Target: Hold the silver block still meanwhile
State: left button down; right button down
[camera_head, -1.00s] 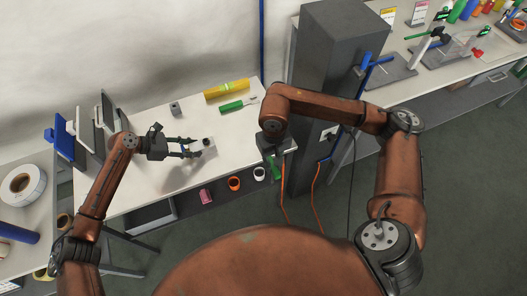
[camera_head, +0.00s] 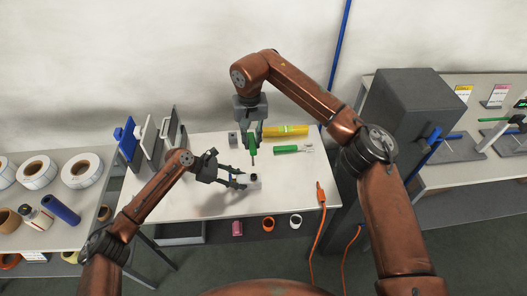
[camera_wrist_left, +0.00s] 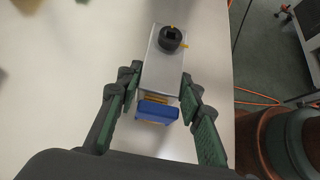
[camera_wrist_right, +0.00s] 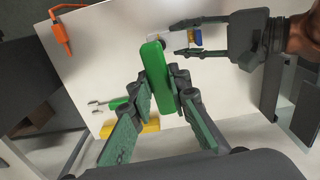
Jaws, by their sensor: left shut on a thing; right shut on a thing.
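The silver block (camera_head: 254,185) is on the white table (camera_head: 290,185). My left gripper (camera_head: 238,180) is shut on it from the left side. In the left wrist view the silver block (camera_wrist_left: 162,65) sits between the fingers, with a round black knob (camera_wrist_left: 171,37) on top and a blue piece (camera_wrist_left: 157,111) at its near end. My right gripper (camera_head: 252,130) is shut on a green-handled tool (camera_head: 253,143), held above the table behind the block. In the right wrist view the green handle (camera_wrist_right: 154,75) hides part of the block.
A grey pillar (camera_head: 415,105) stands to the right. The table's front right is clear.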

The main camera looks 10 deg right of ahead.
dwell(0.5)
send_over(253, 163)
jog(key=shift+w+f, duration=0.15)
jog(key=shift+f, duration=2.55)
jog(key=m, duration=0.5)
jog(key=shift+m, duration=0.4)
jog(key=m, duration=0.3)
jog(key=shift+m, duration=1)
jog(key=m, duration=0.5)
jog(key=shift+m, duration=1.1)
